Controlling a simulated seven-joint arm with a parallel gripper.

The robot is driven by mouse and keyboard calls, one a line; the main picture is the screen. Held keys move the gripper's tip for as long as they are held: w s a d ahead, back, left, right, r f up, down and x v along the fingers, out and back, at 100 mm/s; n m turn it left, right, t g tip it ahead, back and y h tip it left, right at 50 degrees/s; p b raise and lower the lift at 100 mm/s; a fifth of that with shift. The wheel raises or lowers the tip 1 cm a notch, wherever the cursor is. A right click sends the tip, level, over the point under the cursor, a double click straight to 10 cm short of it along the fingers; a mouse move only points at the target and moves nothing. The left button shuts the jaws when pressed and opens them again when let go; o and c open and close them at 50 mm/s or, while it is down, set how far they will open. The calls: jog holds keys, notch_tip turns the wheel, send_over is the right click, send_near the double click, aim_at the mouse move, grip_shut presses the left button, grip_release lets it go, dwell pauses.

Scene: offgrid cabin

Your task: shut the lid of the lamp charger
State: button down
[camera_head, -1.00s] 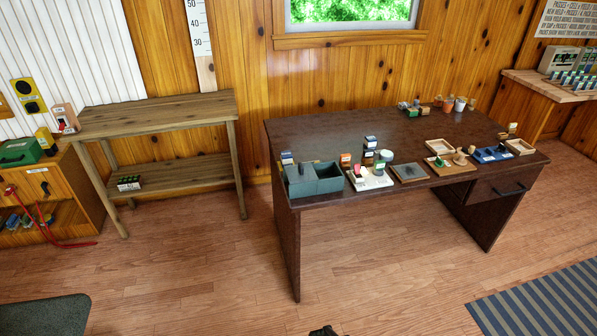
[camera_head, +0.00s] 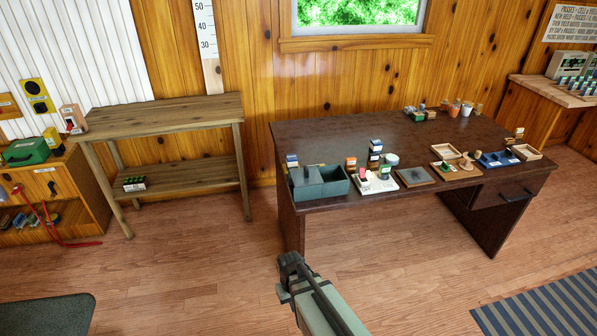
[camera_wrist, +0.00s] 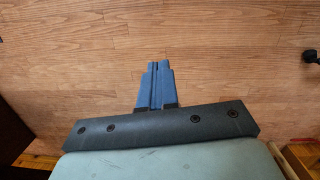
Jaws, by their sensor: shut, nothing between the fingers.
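I cannot tell for sure which object is the lamp charger. A grey-green box (camera_head: 334,184) at the front left corner of the dark desk has an open compartment on its right and a flat grey top on its left. Beside it is a white base (camera_head: 376,184) with small red and dark items on it. No raised lid can be made out clearly. My gripper (camera_head: 289,259) is in front of the desk, below and left of the box, apart from everything. In the wrist view my gripper (camera_wrist: 157,68) is shut and empty, with bare floor behind it.
The dark desk (camera_head: 330,133) also carries a grey plate (camera_head: 415,176), wooden trays, a blue tray (camera_head: 497,159) and several pots at the back. A wooden shelf table (camera_head: 165,112) stands left. A dark grey surface (camera_head: 45,315) is at bottom left.

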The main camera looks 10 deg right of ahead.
jog(key=w+a+r+t+h, duration=0.1)
jog(key=w+a+r+t, duration=0.15)
jog(key=w+r, duration=1.3)
jog(key=w+a+r+t+h, duration=0.15)
jog(key=w+r+t, duration=0.25)
jog(key=w+r, duration=1.2)
jog(key=m+h, duration=0.3)
send_near(304, 175)
jog(key=shift+g, duration=0.25)
jog(key=f, duration=0.1)
jog(key=w+a+f, duration=0.1)
jog(key=a+f, duration=0.1)
jog(key=shift+w+f, duration=0.1)
jog(key=shift+w, duration=0.3)
jog(key=d, duration=0.3)
jog(key=shift+f, duration=0.25)
jog(key=shift+d, duration=0.65)
